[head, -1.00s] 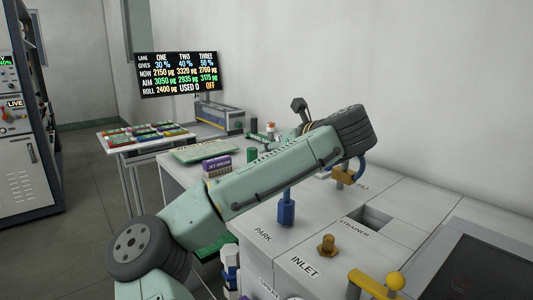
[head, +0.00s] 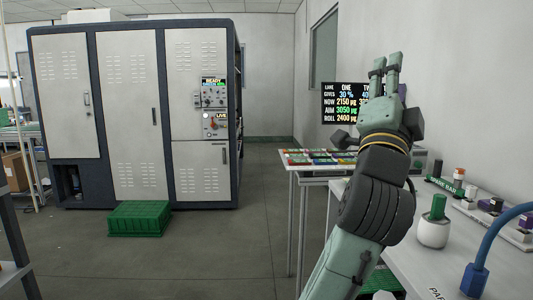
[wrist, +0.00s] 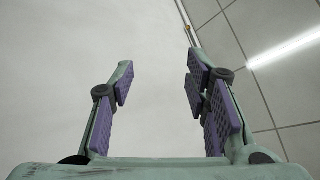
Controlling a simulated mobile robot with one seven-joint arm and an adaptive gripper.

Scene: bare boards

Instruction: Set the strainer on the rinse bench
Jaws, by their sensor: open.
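My gripper (head: 386,62) is raised in the head view, its fingers pointing up above the bench side of the room. In the wrist view my gripper (wrist: 165,95) is open and empty, with purple pads apart and only wall and ceiling beyond. A light grey bench (head: 415,262), which I take for the rinse bench, runs along the right and is cut by the picture's edge. I cannot make out a strainer in either current view. My arm hides part of the bench's left side.
On the bench stand a white pot with a green top (head: 433,230), a blue hose fitting (head: 474,279) and a rack of small parts (head: 495,222). A side table (head: 297,168) holds coloured pieces. A green crate (head: 139,219) lies before the cabinet (head: 135,110). The middle floor is clear.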

